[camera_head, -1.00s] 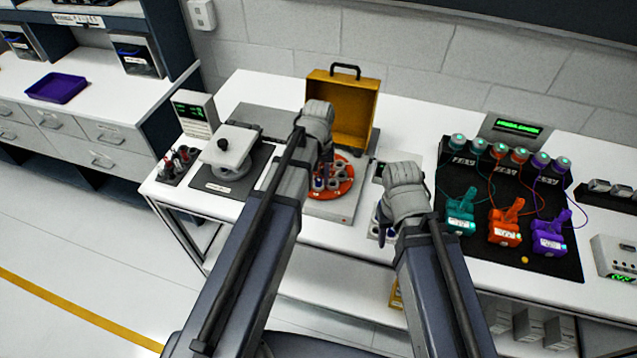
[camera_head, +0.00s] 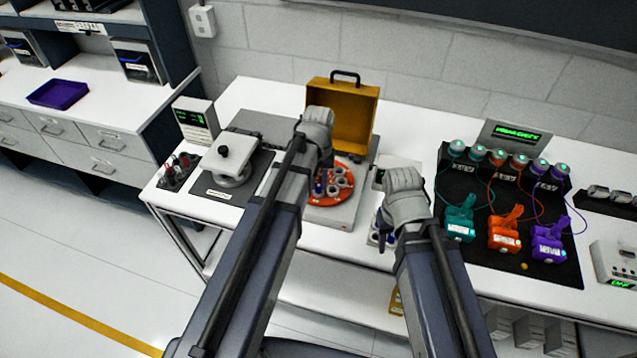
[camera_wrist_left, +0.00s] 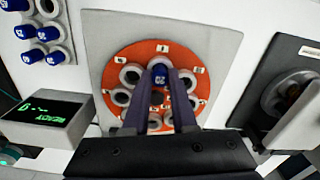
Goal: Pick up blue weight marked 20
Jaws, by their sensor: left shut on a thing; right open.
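A blue weight (camera_wrist_left: 160,74) with a small white mark sits between the dark fingers of my left gripper (camera_wrist_left: 161,78) in the left wrist view; the mark is too small to read surely. My left gripper (camera_head: 321,178) is shut on it over the orange round disc (camera_head: 326,204), which carries several grey ring sockets and number tags. The disc also shows in the wrist view (camera_wrist_left: 120,62). I cannot tell whether the weight still touches the disc. My right gripper (camera_head: 384,236) is open by the small rack at the table's front edge; its fingers are partly hidden.
In the wrist view, a white rack (camera_wrist_left: 68,14) holds several blue weights, beside a green-lit readout (camera_wrist_left: 50,114). A yellow case (camera_head: 354,118) stands open behind the disc. A black mat with coloured devices (camera_head: 503,232) lies right; a grey-topped instrument (camera_head: 229,160) stands left.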

